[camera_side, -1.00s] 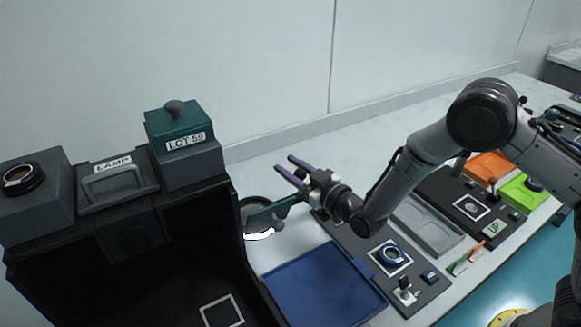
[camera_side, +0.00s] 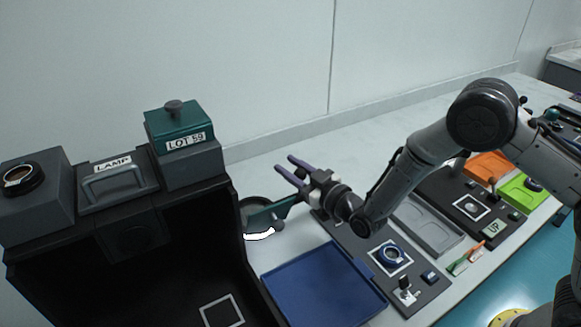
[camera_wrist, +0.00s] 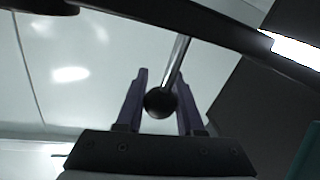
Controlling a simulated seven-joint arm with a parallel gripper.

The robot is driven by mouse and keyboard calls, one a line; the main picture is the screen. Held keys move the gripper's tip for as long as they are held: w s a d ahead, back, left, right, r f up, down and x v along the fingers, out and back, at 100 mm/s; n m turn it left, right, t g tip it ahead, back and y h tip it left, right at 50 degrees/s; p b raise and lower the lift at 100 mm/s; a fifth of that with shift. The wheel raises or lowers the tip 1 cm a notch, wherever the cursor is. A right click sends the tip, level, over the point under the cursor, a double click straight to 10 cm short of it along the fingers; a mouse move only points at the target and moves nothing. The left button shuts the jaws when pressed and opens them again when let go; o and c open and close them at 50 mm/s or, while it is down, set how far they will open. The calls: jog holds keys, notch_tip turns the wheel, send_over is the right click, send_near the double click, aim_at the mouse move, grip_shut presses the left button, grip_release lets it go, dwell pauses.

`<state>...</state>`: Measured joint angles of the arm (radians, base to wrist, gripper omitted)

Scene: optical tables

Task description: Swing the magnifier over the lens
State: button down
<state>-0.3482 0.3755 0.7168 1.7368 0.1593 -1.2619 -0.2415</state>
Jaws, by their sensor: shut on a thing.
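My gripper (camera_side: 290,170) is at the middle of the side view, its two purple fingers pointing up and left. In the wrist view the fingers (camera_wrist: 160,95) stand on either side of a black ball knob (camera_wrist: 159,103) on a metal rod and are shut on it. What looks like the magnifier, a dark round head (camera_side: 251,207) with a bright white strip, is beside the dark box, left of my gripper. A dark green bar (camera_side: 275,210) runs from it toward my wrist; the joint is hidden. A blue-ringed lens (camera_side: 392,255) sits in a white square on the dark board.
A blue tray (camera_side: 322,287) lies in front of the magnifier. The open dark box (camera_side: 125,265) fills the left, with a LAMP handle block (camera_side: 116,183) and a green LOT 59 block (camera_side: 180,130) on top. A grey tray (camera_side: 428,225) is to the right. The table behind my gripper is clear.

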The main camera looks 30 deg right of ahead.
jog(key=shift+s, duration=0.1)
dwell(0.5)
jog(key=shift+s+r+n+g+y, duration=0.1)
jog(key=shift+s+n+g+y, duration=0.35)
jog(key=shift+n+y, duration=0.5)
jog(key=shift+s+n+g+y, duration=0.25)
jog(key=shift+s+n+y, duration=0.4)
jog(key=shift+y, duration=0.6)
jog(key=s+d+n+g+y, duration=0.4)
jog(key=n+g, duration=0.4)
jog(key=g, duration=0.3)
jog(key=s+d+n+g+y, duration=0.4)
jog(key=s+n+g, duration=0.2)
jog(key=n+g, duration=0.3)
jog(key=shift+s+g+y, duration=0.15)
jog(key=shift+g+y, duration=0.15)
jog(key=shift+g, duration=1.5)
jog(key=shift+d+n, duration=0.15)
jog(key=shift+n, duration=0.15)
jog(key=c, duration=0.5)
grip_release()
jog(key=shift+c, duration=0.2)
jog(key=shift+s+r, duration=0.1)
jog(key=shift+r, duration=2.3)
